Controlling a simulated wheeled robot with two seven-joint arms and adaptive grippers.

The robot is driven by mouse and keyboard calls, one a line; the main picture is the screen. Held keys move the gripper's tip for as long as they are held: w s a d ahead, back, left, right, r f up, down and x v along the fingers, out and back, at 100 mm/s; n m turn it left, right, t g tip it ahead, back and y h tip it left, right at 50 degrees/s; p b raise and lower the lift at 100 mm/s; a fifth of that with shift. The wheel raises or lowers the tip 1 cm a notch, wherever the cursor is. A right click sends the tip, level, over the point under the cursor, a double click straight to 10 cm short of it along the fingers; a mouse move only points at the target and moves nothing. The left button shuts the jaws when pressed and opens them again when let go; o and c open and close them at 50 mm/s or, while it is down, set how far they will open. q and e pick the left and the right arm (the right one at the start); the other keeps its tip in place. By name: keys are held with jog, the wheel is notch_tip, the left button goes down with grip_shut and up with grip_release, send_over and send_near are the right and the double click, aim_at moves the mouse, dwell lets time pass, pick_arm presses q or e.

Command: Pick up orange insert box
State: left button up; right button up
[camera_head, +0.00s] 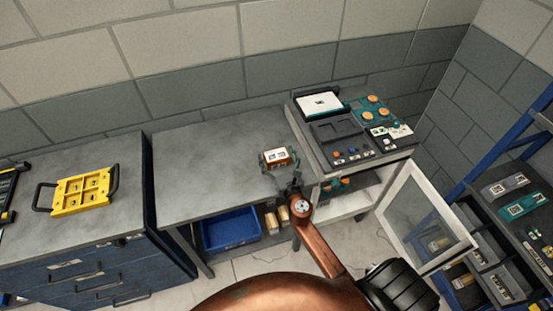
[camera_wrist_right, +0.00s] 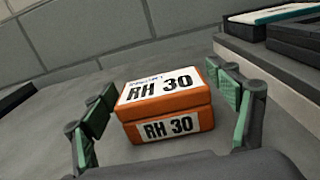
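The orange insert box (camera_head: 277,156) sits on the grey table near its right end. In the right wrist view the box (camera_wrist_right: 165,108) is orange with white labels reading "RH 30" on its top and front. My right gripper (camera_head: 281,167) is at the box, its arm reaching in from below. In the right wrist view the green-padded fingers of the right gripper (camera_wrist_right: 165,115) stand spread on either side of the box, with gaps showing, more clearly on the right. The box rests on the tabletop. My left gripper is not in view.
A raised bench (camera_head: 345,155) with a dark tray, a white-topped case and a teal plate with orange discs stands close right of the box. An open glass door (camera_head: 425,215) hangs below it. A blue bin (camera_head: 231,229) is under the table. The table's left part is clear.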

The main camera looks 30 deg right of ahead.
jog(key=shift+r, duration=0.1)
jog(key=c, duration=1.3)
jog(key=shift+o, duration=0.2)
